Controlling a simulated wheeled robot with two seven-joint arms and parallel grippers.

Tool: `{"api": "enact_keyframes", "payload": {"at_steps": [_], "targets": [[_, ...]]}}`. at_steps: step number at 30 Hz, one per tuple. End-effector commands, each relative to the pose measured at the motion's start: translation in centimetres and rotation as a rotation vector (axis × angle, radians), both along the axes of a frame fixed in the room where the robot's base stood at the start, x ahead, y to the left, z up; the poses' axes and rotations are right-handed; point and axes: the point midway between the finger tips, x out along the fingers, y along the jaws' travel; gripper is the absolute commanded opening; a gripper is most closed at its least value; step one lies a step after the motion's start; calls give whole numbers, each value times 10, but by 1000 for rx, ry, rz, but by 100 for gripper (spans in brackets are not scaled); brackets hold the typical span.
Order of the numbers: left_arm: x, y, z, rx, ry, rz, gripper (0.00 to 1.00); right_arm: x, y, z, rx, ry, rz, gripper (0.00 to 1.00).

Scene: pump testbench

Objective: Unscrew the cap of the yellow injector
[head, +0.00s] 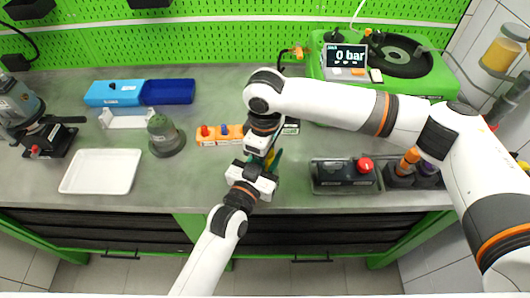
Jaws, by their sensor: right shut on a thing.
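A sliver of the yellow injector (268,164) shows between my two grippers in the head view, next to a dark green piece (277,160). The grippers hide most of it, and its cap cannot be made out. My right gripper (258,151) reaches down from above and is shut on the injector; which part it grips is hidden. My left gripper (265,166) comes from the front edge, close below the right one and beside the injector. Whether its fingers are open or shut cannot be seen.
An orange block (207,142) with red and blue knobs stands just left of the grippers. Right are a dark tray (347,190) with a red-knobbed device and orange-topped parts (408,158). A grey-green dome (163,135) and white tray (100,172) stand left.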

Motion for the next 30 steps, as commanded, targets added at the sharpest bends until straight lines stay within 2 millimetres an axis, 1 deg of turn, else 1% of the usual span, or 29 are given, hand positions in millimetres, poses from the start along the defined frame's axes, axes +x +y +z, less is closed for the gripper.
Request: {"api": "enact_keyframes", "payload": {"at_steps": [19,20,21,23,30], "targets": [[0,0,-2,2,4,0,0,1,0,1,1,-3,-3,13],[0,0,-2,2,4,0,0,1,0,1,1,-3,-2,45],[0,0,-2,2,4,0,0,1,0,1,1,-3,-2,51],[0,0,-2,2,4,0,0,1,0,1,1,-3,-2,61],[0,0,-1,1,3,0,0,0,0,1,1,0,1,62]]}}
